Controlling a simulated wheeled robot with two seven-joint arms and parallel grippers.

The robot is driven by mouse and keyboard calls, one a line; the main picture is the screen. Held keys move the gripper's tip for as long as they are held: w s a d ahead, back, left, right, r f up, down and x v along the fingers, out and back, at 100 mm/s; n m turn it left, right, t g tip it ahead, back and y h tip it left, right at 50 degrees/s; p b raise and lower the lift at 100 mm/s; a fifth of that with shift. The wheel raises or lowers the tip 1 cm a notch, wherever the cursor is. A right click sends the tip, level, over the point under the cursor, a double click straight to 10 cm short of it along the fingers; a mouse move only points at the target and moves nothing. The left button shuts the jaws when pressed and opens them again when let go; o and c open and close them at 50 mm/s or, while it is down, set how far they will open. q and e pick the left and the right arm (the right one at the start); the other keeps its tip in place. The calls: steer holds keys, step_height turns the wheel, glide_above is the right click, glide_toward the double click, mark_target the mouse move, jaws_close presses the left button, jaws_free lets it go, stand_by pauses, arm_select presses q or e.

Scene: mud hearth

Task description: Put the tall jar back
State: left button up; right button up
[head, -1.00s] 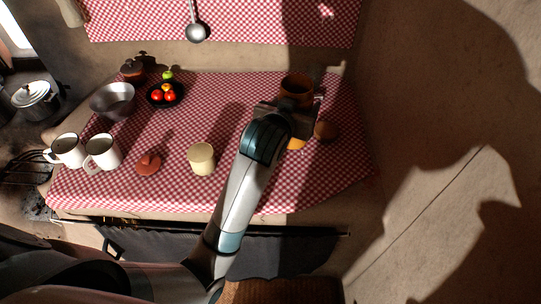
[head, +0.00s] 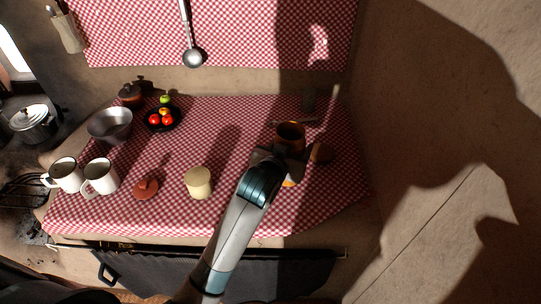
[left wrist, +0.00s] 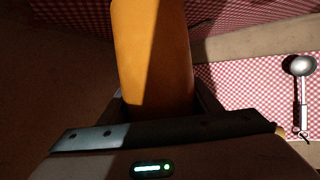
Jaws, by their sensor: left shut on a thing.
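The tall jar (head: 291,131), orange-brown with a dark open mouth, stands roughly upright at the right part of the checked counter in the head view. My left gripper (head: 284,157) is shut on its side. In the left wrist view the jar's smooth orange wall (left wrist: 153,55) rises between the fingers, half in shadow. My right gripper is in neither view.
A cream mug (head: 198,182), red lid (head: 146,189), white mugs (head: 101,177), metal bowl (head: 110,124) and fruit bowl (head: 162,119) are left. A ladle (head: 192,55) hangs behind.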

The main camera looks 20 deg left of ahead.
arm_select(q)
steer(key=w+a+f+p, duration=0.1)
steer(key=w+a+f, duration=0.2)
steer(key=a, duration=0.4)
steer(key=shift+w+a+f+p, duration=0.2)
steer(key=shift+f+p, duration=0.2)
steer(key=shift+f, duration=0.5)
steer(key=shift+s, duration=0.1)
step_height(320, 180, down, 4)
steer(key=shift+p, duration=0.6)
steer(key=o, duration=1.3)
steer(key=shift+f, duration=0.15)
